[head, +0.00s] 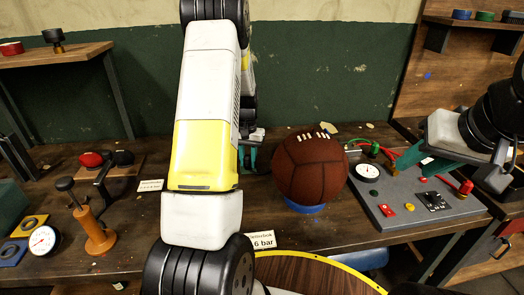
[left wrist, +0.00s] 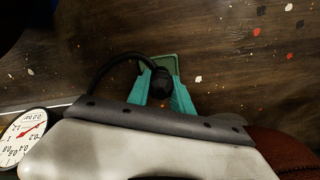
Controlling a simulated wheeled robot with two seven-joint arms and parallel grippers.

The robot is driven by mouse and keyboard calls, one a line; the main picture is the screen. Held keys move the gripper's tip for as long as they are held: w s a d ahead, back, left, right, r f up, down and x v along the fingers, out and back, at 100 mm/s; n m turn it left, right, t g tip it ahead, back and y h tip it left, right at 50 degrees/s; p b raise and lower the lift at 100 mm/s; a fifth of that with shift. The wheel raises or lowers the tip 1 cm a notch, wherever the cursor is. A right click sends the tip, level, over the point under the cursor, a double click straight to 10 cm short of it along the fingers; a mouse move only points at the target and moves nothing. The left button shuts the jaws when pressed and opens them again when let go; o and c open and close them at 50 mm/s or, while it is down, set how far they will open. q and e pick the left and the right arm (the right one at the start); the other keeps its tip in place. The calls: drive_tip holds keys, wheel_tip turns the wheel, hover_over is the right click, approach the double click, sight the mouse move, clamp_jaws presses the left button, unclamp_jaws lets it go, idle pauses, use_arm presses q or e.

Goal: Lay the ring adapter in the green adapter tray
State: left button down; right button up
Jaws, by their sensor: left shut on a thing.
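My left gripper (head: 250,160) is at the middle of the table, partly hidden behind my own arm in the head view. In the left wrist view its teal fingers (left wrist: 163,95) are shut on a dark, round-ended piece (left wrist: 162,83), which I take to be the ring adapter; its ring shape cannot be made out. A curved black hose runs beside it. A small green tray (left wrist: 158,60) lies just beyond the fingertips; whether the piece touches it is unclear. My right gripper (head: 412,156) is over the grey board at the right; its jaw gap is not clear.
A brown leather ball (head: 309,166) rests on a blue ring (head: 305,207) right of my left gripper. The grey board (head: 390,217) carries a gauge and hoses. An orange pump (head: 96,235) and a dial gauge (head: 44,241) stand at the left. Table left of my arm is partly clear.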

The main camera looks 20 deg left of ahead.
sight(248, 155)
use_arm(q)
drive_tip(key=shift+f, duration=0.1)
drive_tip(key=c, duration=1.1)
unclamp_jaws()
drive_tip(key=shift+c, duration=0.2)
wheel_tip(248, 155, up, 11)
drive_tip(key=shift+r, duration=0.1)
drive_tip(key=s+d+r+t+h, duration=0.1)
drive_tip(key=s+d+r+t, duration=0.1)
drive_tip(key=s+d+r, duration=0.35)
drive_tip(key=s+d+r+t, duration=0.1)
drive_tip(key=s+d+r, duration=0.1)
drive_tip(key=s+r, duration=0.5)
drive_tip(key=s+d+r+t, duration=0.1)
drive_tip(key=s+d+r, duration=0.1)
drive_tip(key=s, duration=0.4)
drive_tip(key=s+d+r+m+t+h, duration=0.1)
drive_tip(key=s+d+t, duration=0.1)
drive_tip(key=s+d, duration=0.2)
drive_tip(key=s, duration=0.3)
drive_tip(key=shift+s+d+r, duration=0.25)
drive_tip(key=shift+d+r, duration=0.05)
drive_tip(key=shift+r, duration=0.1)
